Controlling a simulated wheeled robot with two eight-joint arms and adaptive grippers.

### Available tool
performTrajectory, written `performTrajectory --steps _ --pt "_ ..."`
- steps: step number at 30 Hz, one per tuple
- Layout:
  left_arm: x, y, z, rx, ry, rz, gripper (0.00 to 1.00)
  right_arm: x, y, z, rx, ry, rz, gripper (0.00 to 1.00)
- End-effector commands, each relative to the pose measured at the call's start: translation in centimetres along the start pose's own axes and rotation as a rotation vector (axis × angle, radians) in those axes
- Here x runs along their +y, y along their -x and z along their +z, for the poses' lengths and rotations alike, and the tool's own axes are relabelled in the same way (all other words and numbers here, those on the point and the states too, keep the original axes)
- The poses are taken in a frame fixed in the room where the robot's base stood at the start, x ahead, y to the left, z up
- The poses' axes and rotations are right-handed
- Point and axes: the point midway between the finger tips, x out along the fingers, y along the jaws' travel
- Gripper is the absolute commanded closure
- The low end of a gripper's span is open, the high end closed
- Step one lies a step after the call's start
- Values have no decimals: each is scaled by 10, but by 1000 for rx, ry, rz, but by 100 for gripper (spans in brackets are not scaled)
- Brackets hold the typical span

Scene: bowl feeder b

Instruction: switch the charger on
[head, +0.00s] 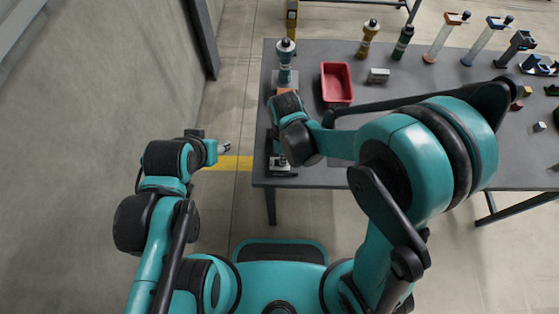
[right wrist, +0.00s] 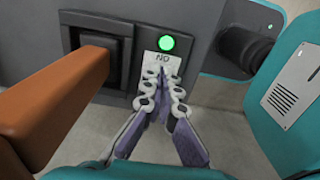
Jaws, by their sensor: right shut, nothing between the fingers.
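In the right wrist view a grey panel (right wrist: 35,32), apparently the charger's, carries a lit green round button or lamp (right wrist: 175,43). Below it is a white label (right wrist: 160,68) that reads "ON" upside down. A brown-orange lever-like block (right wrist: 55,105) stands out from a black square recess left of the label. My right gripper (right wrist: 162,90) is shut and empty, with its fingertips at the lower part of the label, just below the green light. I cannot tell whether they touch the panel. In the head view my left gripper (head: 224,147) hangs left of the table, clear of it.
The dark table (head: 335,176) holds a red tray (head: 337,82), a small grey block (head: 378,76) and several upright tool-like pieces along the back. A black cylindrical part (right wrist: 245,48) juts out right of the panel. Open floor lies left of the table.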

Motion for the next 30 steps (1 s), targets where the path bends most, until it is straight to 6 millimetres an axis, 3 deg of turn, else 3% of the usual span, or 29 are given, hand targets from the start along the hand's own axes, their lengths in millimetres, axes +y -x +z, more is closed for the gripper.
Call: performTrajectory --steps 24,30 --pt "0 40 -29 0 0 0 53 0 65 0 0 0 0 100" --pt "0 44 -31 0 0 0 53 0 71 0 0 0 0 100"
